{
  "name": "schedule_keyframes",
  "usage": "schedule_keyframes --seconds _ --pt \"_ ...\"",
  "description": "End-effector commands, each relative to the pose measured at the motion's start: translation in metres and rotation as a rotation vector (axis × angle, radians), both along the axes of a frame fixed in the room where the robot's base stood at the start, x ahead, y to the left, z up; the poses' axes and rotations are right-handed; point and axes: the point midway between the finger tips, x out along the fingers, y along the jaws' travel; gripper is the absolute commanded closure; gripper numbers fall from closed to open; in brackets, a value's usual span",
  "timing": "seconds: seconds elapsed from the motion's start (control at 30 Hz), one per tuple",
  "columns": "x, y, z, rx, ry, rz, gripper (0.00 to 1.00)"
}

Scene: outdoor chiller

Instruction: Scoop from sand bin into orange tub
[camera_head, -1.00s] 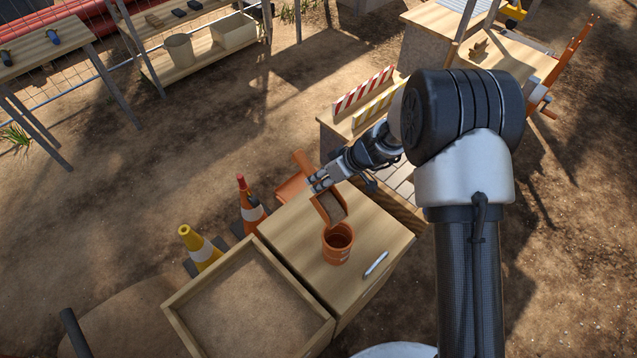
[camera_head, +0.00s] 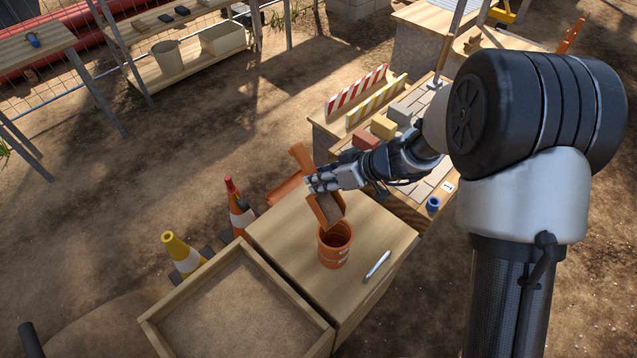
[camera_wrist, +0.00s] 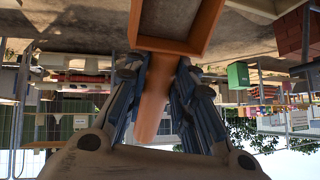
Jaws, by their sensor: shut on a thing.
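My gripper (camera_head: 322,184) is shut on the handle of an orange scoop (camera_head: 327,208). The scoop is tilted, its lower end just above the orange tub (camera_head: 335,246); brown sand shows inside the scoop. In the wrist view the fingers (camera_wrist: 152,95) grip the orange handle, and the scoop's tray (camera_wrist: 180,25) lies beyond them. The tub stands upright on the wooden table; its inside is dark and its fill cannot be told. The sand bin (camera_head: 155,322), a wooden box of sand, is at the lower left, beside the tub's table.
A pen-like white thing (camera_head: 377,265) lies on the table (camera_head: 280,235) right of the tub. Traffic cones, one yellow (camera_head: 181,254) and one orange (camera_head: 238,210), stand left of it. A bench with bricks and striped barriers (camera_head: 358,90) stands behind.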

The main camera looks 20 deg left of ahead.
Motion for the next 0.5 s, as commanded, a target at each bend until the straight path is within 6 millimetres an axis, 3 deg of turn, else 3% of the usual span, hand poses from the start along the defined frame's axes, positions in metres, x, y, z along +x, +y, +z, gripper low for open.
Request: schedule_keyframes --seconds 0.5 --pt "-0.008 -0.017 -0.003 0.109 -0.051 -0.003 1.00"
